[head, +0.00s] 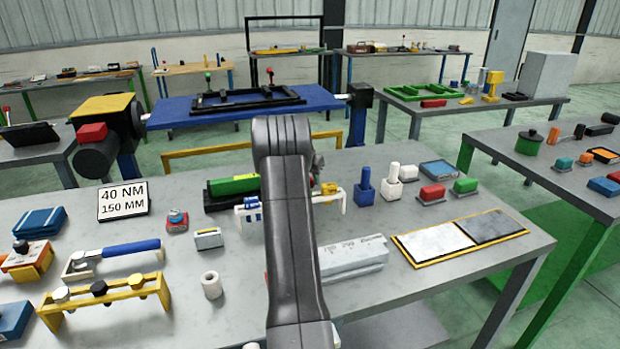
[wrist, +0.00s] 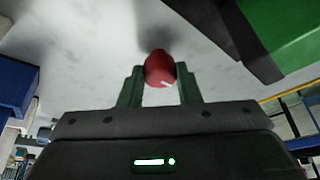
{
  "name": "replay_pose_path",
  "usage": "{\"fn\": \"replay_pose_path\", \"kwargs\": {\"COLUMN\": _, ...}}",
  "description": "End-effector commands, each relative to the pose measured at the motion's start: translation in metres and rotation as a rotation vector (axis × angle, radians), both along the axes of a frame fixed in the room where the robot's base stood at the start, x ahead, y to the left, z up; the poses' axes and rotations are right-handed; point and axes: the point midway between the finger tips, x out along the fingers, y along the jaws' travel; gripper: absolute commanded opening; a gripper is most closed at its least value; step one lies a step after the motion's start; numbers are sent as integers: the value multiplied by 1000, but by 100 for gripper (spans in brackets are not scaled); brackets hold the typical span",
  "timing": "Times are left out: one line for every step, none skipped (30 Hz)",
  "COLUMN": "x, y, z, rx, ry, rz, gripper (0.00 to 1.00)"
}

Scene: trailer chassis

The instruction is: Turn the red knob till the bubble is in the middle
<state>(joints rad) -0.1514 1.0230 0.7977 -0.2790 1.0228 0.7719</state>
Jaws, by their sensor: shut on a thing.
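The red knob (wrist: 160,68) shows in the wrist view as a small rounded red piece with a short white mark on its lower edge. My gripper (wrist: 159,76) has its two dark green fingers on either side of the knob, closed on it. In the head view my arm covers the middle of the bench, and the knob and fingertips are hidden behind it. A green block on a black base (head: 233,184) lies just left of my arm; it appears at the upper right of the wrist view (wrist: 290,30). I see no bubble in either view.
A sign reading 40 NM and 150 MM (head: 123,201) stands at the left of the grey bench (head: 120,240). Blue and white upright pieces (head: 365,188) stand right of my arm. A grey block (head: 352,258) and a two-tone panel (head: 432,243) lie nearer.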

Motion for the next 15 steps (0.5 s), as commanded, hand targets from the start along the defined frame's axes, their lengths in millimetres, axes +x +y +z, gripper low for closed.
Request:
{"fn": "replay_pose_path", "kwargs": {"x": 0, "y": -1, "z": 2, "rx": 1, "ry": -2, "rz": 43, "gripper": 8}}
{"fn": "replay_pose_path", "kwargs": {"x": 0, "y": -1, "z": 2, "rx": 0, "ry": -2, "rz": 72, "gripper": 8}}
{"fn": "replay_pose_path", "kwargs": {"x": 0, "y": -1, "z": 2, "rx": 0, "ry": -1, "rz": 110, "gripper": 8}}
{"fn": "replay_pose_path", "kwargs": {"x": 0, "y": -1, "z": 2, "rx": 0, "ry": -1, "rz": 139, "gripper": 8}}
{"fn": "replay_pose_path", "kwargs": {"x": 0, "y": -2, "z": 2, "rx": 0, "ry": -2, "rz": 167, "gripper": 8}}
{"fn": "replay_pose_path", "kwargs": {"x": 0, "y": -2, "z": 2, "rx": 1, "ry": -2, "rz": 204, "gripper": 8}}
{"fn": "replay_pose_path", "kwargs": {"x": -1, "y": -2, "z": 2, "rx": 1, "ry": -1, "rz": 232, "gripper": 8}}
{"fn": "replay_pose_path", "kwargs": {"x": -1, "y": -3, "z": 2, "rx": 1, "ry": -2, "rz": 260, "gripper": 8}}
{"fn": "replay_pose_path", "kwargs": {"x": 0, "y": -3, "z": 2, "rx": 0, "ry": -2, "rz": 297, "gripper": 8}}
{"fn": "replay_pose_path", "kwargs": {"x": -1, "y": -3, "z": 2, "rx": 1, "ry": -2, "rz": 324, "gripper": 8}}
{"fn": "replay_pose_path", "kwargs": {"x": -1, "y": -3, "z": 2, "rx": 1, "ry": -2, "rz": 350, "gripper": 8}}
{"fn": "replay_pose_path", "kwargs": {"x": -1, "y": -3, "z": 2, "rx": 0, "ry": -1, "rz": 387, "gripper": 8}}
{"fn": "replay_pose_path", "kwargs": {"x": -1, "y": -3, "z": 2, "rx": 1, "ry": -2, "rz": 412, "gripper": 8}}
{"fn": "replay_pose_path", "kwargs": {"x": -1, "y": -3, "z": 3, "rx": 0, "ry": -1, "rz": 437, "gripper": 8}}
{"fn": "replay_pose_path", "kwargs": {"x": 0, "y": -3, "z": 2, "rx": 1, "ry": -2, "rz": 468, "gripper": 8}}
